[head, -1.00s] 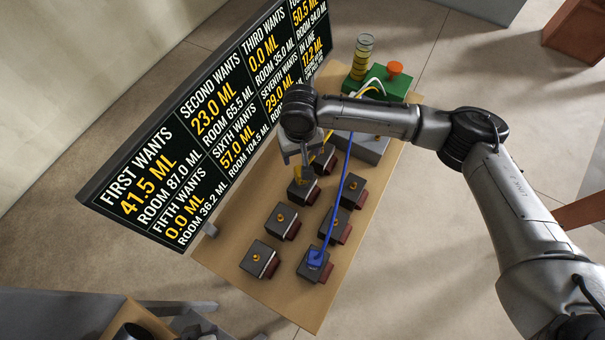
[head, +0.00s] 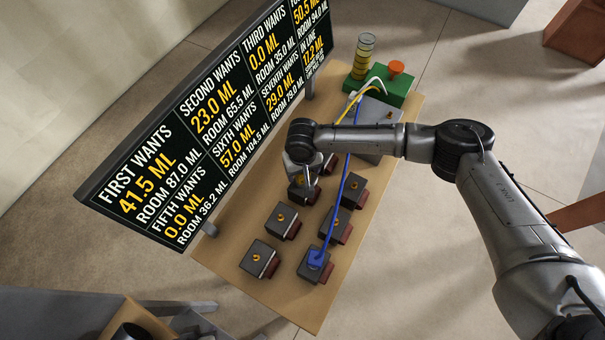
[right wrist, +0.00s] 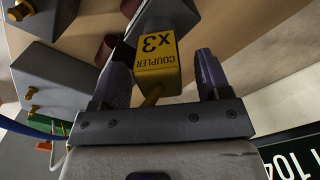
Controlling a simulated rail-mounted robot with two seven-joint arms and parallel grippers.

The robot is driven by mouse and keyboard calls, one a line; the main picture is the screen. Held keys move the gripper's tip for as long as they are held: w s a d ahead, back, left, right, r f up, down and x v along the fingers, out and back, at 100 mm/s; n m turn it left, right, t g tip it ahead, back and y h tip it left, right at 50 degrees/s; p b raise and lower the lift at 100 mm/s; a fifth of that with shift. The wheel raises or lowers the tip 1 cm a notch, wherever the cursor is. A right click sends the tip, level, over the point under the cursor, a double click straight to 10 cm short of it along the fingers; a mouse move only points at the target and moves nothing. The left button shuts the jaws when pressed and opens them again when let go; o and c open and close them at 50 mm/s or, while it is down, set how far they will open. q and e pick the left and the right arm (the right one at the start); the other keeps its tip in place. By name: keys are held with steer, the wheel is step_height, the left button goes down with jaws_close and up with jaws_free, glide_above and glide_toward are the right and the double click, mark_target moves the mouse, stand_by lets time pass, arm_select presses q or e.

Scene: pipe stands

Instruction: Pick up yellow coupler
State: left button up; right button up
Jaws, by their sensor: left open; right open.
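The yellow coupler (right wrist: 158,62), marked "COUPLER x3", sits on a dark block in the right wrist view, with a yellow hose (right wrist: 152,97) at its near end. My right gripper (right wrist: 162,70) is open, with one purple-padded finger on each side of the coupler. Gaps show between coupler and fingers. In the head view, my right gripper (head: 304,184) is low over a dark block in the middle of the board, and the coupler is hidden beneath it. My left gripper is not in view.
Several dark blocks with brass fittings stand on the tan board (head: 325,300). A blue coupler (head: 316,259) with a blue hose sits on one block. A green base (head: 392,90) stands at the far end. A black sign (head: 205,135) runs along the left side.

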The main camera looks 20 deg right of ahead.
steer(key=shift+f, duration=0.3)
steer(key=c, duration=1)
steer(key=shift+r, duration=0.1)
